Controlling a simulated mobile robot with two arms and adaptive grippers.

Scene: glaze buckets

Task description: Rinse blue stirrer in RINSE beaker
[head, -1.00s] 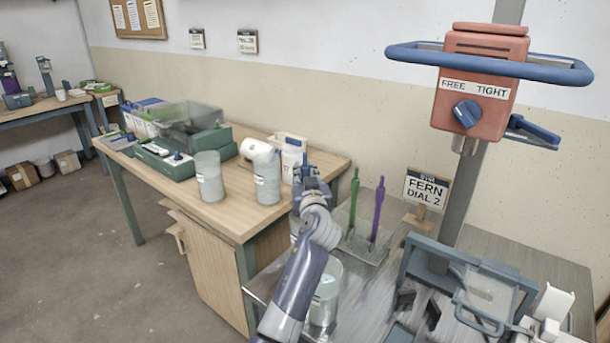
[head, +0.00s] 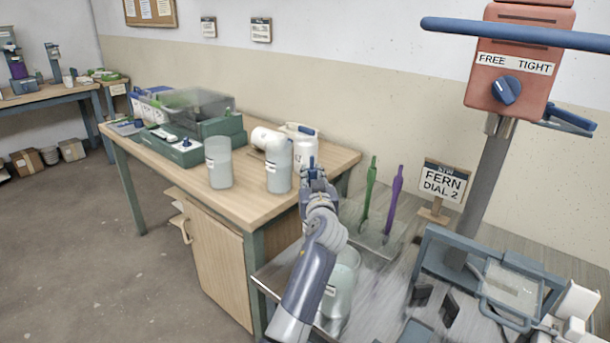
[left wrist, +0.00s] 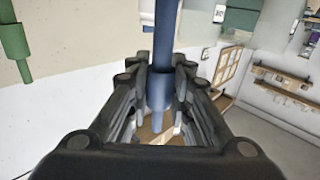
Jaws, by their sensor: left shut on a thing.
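My left gripper (head: 313,175) is shut on the blue stirrer (head: 311,162). In the head view only the stirrer's top end shows above the fingers. In the left wrist view the blue shaft (left wrist: 166,45) stands between the dark fingers (left wrist: 158,88). The stirrer's lower end is hidden. Two beakers, a left one (head: 219,165) and a right one (head: 279,170), stand on the wooden table. A clear beaker (head: 338,298) stands on the metal bench, partly behind my left arm. I cannot read which beaker is marked RINSE.
A green stirrer (head: 369,195) and a purple stirrer (head: 394,200) stand upright in a holder at the bench's back. A FERN DIAL 2 sign (head: 445,183) stands beside them. A red dial box (head: 520,75) and blue frame (head: 480,285) occupy the right.

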